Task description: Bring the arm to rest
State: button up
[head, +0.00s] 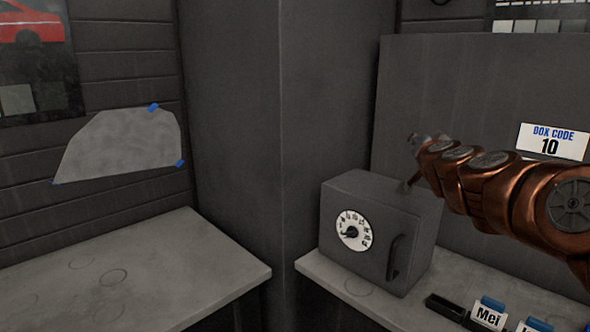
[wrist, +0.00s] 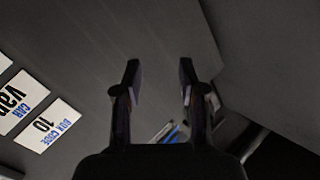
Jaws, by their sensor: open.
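My copper-coloured arm comes in from the right in the head view and reaches left, over the right-hand bench. Its far end is beside and above a grey box with a dial (head: 362,215); I cannot tell whether it touches the box. My gripper (wrist: 158,80) shows in the wrist view with its two dark fingers apart and nothing between the tips. The fingers point toward a plain grey panel. In the head view the fingers are too small and dark to make out clearly.
The right bench (head: 325,281) carries the box, a black tray (head: 447,307) and a "Mei" name card (head: 489,315). A "BOX CODE 10" sign (head: 552,142) is on the back panel (head: 455,85). The left bench (head: 130,270) is bare. A taped sheet (head: 120,142) hangs above it.

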jog(key=s+a+f+n+y, duration=0.25)
jog(key=a+n+y, duration=0.2)
jog(key=a, duration=0.55)
jog(key=s+a+f+n+g+y+p, duration=0.1)
jog(key=s+a+f+n+g+y, duration=0.3)
jog(key=s+a+f+g, duration=0.55)
jog(key=s+a+f+n+g+h, duration=0.1)
jog(key=s+f+g, duration=0.1)
jog(key=s+f, duration=0.6)
jog(key=s+a+f+g, duration=0.2)
jog(key=s+f, duration=0.2)
jog(key=s, duration=0.8)
jog(key=s+d+f+g+h, duration=0.1)
jog(key=s+d+f+g, duration=0.1)
jog(key=s, duration=0.6)
jog(key=s+d+f+g+h+p, duration=0.1)
jog(key=s+d+f+g+h, duration=0.1)
jog(key=s+d, duration=0.3)
jog(key=s+f+g, duration=0.1)
jog(key=s, duration=0.3)
jog(key=shift+s, duration=0.2)
jog(key=shift+m, duration=0.25)
